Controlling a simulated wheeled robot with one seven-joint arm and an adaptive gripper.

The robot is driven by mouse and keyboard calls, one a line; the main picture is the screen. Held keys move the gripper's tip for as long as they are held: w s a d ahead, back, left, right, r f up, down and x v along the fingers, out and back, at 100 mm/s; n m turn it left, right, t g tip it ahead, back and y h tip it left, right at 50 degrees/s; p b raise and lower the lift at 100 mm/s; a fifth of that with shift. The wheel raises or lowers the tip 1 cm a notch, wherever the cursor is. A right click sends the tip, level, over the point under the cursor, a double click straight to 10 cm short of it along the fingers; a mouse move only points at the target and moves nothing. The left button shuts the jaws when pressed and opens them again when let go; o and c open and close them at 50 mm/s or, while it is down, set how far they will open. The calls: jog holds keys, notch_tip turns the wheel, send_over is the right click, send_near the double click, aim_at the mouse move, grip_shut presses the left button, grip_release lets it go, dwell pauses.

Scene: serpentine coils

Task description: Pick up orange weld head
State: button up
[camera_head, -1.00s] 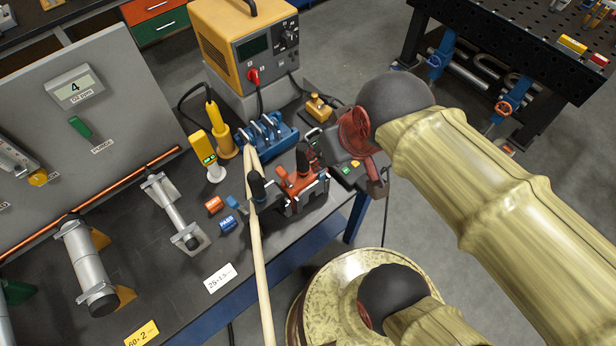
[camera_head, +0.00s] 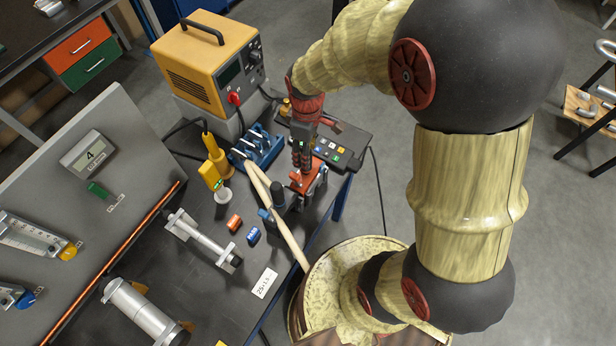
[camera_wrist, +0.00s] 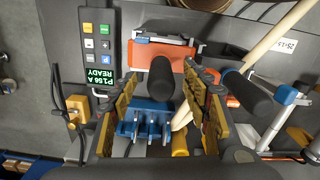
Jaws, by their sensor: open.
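The orange weld head (camera_head: 307,184) sits at the bench's front right, in a dark clamp-like frame, with a black upright handle. In the wrist view its orange body (camera_wrist: 147,57) lies across the upper middle, and its black handle (camera_wrist: 161,78) points toward the camera. My gripper (camera_head: 302,168) is pointed down right over it. In the wrist view my gripper (camera_wrist: 162,78) is open, with one finger on each side of the black handle. I see no clear contact. In the head view my gripper hides much of the handle.
A blue block holder (camera_wrist: 148,122) lies close by my fingers. A second black handle (camera_wrist: 247,92) and a pale rod (camera_head: 284,226) are beside the weld head. A button panel (camera_head: 332,150) reads READY in the wrist view. A yellow power unit (camera_head: 196,65) stands behind.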

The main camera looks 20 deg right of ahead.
notch_tip(320, 180, down, 7)
jog(key=shift+r, duration=0.15)
jog(key=shift+c, duration=0.7)
grip_shut()
jog(key=shift+r, duration=0.15)
dwell(0.6)
